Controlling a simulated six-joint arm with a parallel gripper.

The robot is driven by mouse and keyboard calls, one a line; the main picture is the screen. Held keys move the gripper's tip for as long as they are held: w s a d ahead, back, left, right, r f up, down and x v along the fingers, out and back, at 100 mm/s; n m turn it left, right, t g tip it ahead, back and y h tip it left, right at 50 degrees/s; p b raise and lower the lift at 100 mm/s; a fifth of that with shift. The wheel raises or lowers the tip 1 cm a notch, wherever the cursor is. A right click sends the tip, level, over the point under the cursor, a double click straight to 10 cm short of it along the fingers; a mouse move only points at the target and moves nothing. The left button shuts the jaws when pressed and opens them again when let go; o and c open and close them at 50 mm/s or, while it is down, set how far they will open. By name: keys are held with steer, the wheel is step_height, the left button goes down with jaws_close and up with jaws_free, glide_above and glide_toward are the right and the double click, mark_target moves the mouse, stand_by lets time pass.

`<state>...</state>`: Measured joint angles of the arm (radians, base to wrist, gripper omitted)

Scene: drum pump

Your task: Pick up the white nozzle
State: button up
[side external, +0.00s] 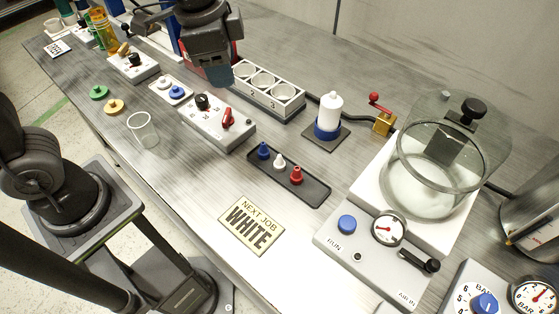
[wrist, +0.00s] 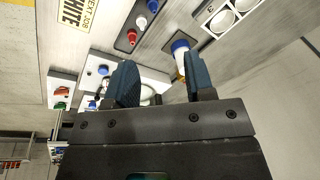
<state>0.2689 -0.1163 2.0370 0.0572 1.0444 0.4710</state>
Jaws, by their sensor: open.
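The white nozzle (side external: 279,160) stands upright in the dark tray (side external: 316,192), between the blue nozzle (side external: 263,150) and the red nozzle (side external: 296,175). In the wrist view the white nozzle (wrist: 141,21) shows near the top edge, above the left finger. My gripper (side external: 220,76) is up and to the left of the tray in the side view, beside the rack of cups. In the wrist view my gripper (wrist: 163,72) has its two fingers wide apart, with nothing held between them.
A rack of round cups (side external: 270,101) and a white bottle in a blue collar (side external: 328,115) stand behind the tray. A switch box (side external: 211,124) is left of it. A sign reading "NEXT JOB WHITE" (side external: 251,227) lies in front. A glass chamber (side external: 440,165) stands at right.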

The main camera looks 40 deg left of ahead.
steer(key=w+d+f+m+g+y, duration=0.1)
steer(key=w+d+f+m, duration=0.2)
steer(key=d+f, duration=0.15)
steer(key=w+d+f+m+g, duration=0.1)
steer(key=w+d+f+m, duration=0.25)
steer(key=d, duration=0.25)
glide_above(280, 156)
steer(key=shift+m, duration=0.25)
steer(key=f, duration=0.8)
steer(key=shift+w+d+f, duration=0.25)
steer(key=shift+w+d, duration=0.1)
steer(key=shift+d, duration=0.05)
steer(key=shift+s+a+f, duration=0.1)
steer(key=shift+a+f, duration=0.05)
steer(key=shift+f, duration=0.75)
steer(key=shift+s+a+f, duration=0.15)
steer(key=shift+f, duration=0.7)
steer(key=shift+s+a+f, duration=0.1)
steer(key=shift+a+f, duration=0.05)
steer(key=shift+f, duration=0.75)
jaws_close()
